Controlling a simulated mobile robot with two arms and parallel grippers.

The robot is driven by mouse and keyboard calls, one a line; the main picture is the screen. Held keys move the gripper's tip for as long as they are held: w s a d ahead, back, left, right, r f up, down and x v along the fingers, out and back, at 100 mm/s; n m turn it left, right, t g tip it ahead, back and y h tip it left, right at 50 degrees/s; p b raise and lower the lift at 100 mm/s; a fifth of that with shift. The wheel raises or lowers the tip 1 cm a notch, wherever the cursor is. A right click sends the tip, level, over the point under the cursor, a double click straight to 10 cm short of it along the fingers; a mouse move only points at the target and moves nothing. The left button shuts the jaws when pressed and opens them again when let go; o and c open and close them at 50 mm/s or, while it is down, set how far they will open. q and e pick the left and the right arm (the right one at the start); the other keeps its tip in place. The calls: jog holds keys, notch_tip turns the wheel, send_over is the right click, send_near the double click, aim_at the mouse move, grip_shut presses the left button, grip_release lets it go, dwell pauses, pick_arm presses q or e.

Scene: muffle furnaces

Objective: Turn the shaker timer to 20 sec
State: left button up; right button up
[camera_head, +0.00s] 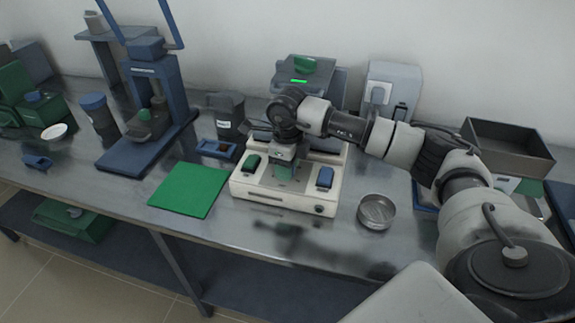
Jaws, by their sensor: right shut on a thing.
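The white device (267,191), which looks like the shaker, stands at mid-table. It has a green block (252,163) on the left, a blue block (325,178) on the right and a dark round knob (319,209) at the front right corner. My right gripper (285,166) points down over the middle of this device, between the two blocks. It is shut on a small part there; the gripper hides most of it, and I cannot tell whether it is the timer. No timer marking is readable. My left gripper is not in view.
A green mat (189,190) lies left of the device, and a round metal dish (376,211) stands to its right. A blue press (155,110) stands farther left. Behind is a grey unit with a lit green display (299,82). A dark open tray (508,147) is at right.

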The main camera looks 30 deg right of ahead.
jog(key=m, duration=0.5)
jog(key=shift+r+m, duration=0.15)
jog(key=shift+m, duration=0.15)
dwell(0.4)
jog(key=o, duration=0.9)
notch_tip(320, 180, up, 11)
jog(key=shift+f, duration=0.15)
dwell(0.4)
